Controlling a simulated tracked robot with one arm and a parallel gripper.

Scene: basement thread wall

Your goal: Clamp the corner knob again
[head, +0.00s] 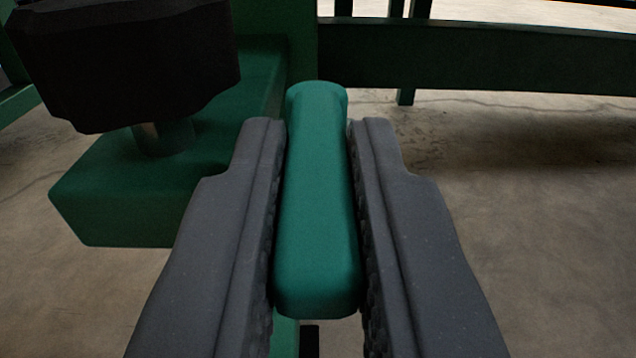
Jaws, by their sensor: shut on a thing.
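A black knob (125,60) with a scalloped edge sits at the upper left on a short metal stem (163,137). The stem meets a dark green block (130,200). My gripper (318,125) is in the middle of the view, to the right of the knob and apart from it. Its two dark grey jaws are shut on a teal bar with rounded ends (317,210), one jaw along each side. The bar points away from me, and its far end shows slightly beyond the jaw tips. What lies under the bar is mostly hidden.
A dark green post (275,30) stands behind the jaws. A green rail (480,55) runs to the right at the back, with a thin leg (406,96) below it. Bare concrete floor (530,220) lies open on the right.

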